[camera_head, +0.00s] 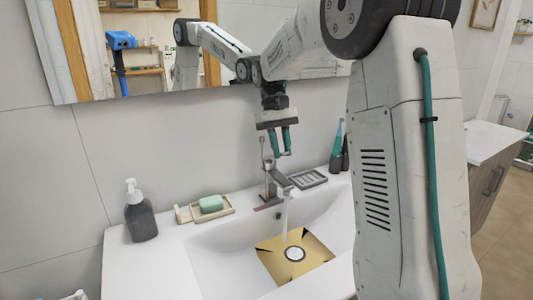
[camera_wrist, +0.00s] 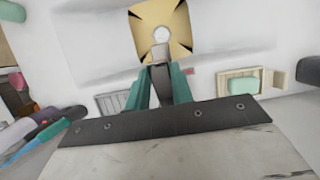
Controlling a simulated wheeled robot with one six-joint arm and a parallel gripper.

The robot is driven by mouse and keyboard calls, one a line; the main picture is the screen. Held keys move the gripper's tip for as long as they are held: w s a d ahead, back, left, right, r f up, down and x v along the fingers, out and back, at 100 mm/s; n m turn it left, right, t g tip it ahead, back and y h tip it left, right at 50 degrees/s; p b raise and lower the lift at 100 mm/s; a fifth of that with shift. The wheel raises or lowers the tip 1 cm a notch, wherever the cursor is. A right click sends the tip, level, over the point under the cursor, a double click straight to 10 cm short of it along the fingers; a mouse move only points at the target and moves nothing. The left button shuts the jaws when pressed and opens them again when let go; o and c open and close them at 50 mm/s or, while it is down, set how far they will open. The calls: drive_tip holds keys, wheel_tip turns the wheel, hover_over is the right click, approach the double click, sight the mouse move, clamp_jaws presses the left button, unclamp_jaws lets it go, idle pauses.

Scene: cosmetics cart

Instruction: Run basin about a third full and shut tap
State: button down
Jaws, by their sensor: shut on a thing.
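The white basin (camera_head: 213,262) has a beige square floor (camera_head: 268,262) with dark corners around a round pale drain (camera_head: 295,254). The grey tap (camera_head: 270,188) stands at the basin's back edge, and a pale stream of water (camera_head: 285,215) falls from its spout. I cannot make out the water level. My gripper (camera_head: 281,153) is above the tap, pointing down, with teal fingers. In the wrist view, the fingers (camera_wrist: 161,88) stand on both sides of the tap's upper part (camera_wrist: 160,78) and are shut on it, apparently at the lever. The exact contact is hidden.
A dark soap pump bottle (camera_head: 141,212) and a wooden dish with green soap (camera_head: 211,204) stand left of the tap. A grey slatted tray (camera_head: 308,179) and a toothbrush cup (camera_head: 337,160) are to its right. A mirror (camera_head: 225,20) hangs behind.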

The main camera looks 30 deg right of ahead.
drive_tip(key=c, duration=1.2)
unclamp_jaws()
drive_tip(key=shift+d, duration=0.1)
drive_tip(key=shift+r, duration=0.2)
wheel_tip(320, 180, up, 3)
drive_tip(key=shift+w+r, duration=0.1)
drive_tip(key=shift+r, duration=0.1)
drive_tip(key=s+a+r, duration=0.1)
drive_tip(key=s+a, duration=0.3)
drive_tip(key=s, duration=1.1)
drive_tip(key=shift+s, duration=0.3)
drive_tip(key=shift+r, duration=0.1)
